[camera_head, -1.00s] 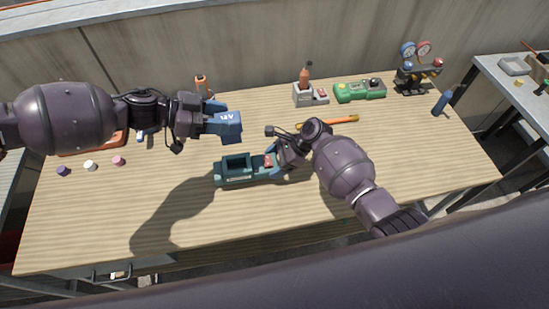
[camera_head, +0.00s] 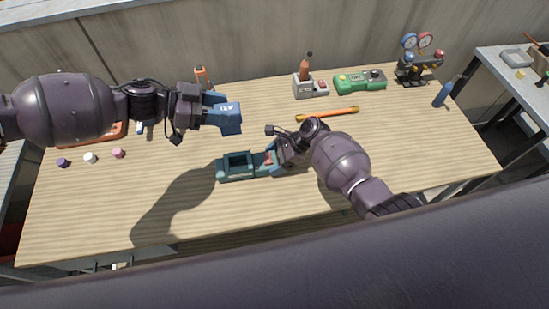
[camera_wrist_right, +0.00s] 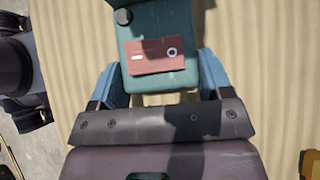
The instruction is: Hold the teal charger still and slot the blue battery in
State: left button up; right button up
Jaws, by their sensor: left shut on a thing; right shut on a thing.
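The teal charger (camera_head: 236,172) lies on the wooden table near its middle, its open square slot facing up and empty. My right gripper (camera_head: 276,160) is shut on the charger's right end. In the right wrist view, its blue fingers (camera_wrist_right: 158,82) sit on both sides of the charger's body (camera_wrist_right: 165,25), next to a reddish panel. My left gripper (camera_head: 212,111) is shut on the blue battery (camera_head: 229,121) and holds it in the air, above and slightly left of the charger. The battery's lower side is hidden from view.
An orange-and-black tool (camera_head: 327,114) lies behind my right gripper. A grey holder with an orange-handled tool (camera_head: 309,85), a green device (camera_head: 360,82), a gauge set (camera_head: 419,66) and a blue cylinder (camera_head: 443,95) stand further back. Small caps (camera_head: 90,158) lie at left. The front table is clear.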

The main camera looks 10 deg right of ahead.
jog(key=shift+f, duration=0.35)
dwell(0.4)
jog(key=o, duration=1.3)
jog(key=shift+c, duration=0.2)
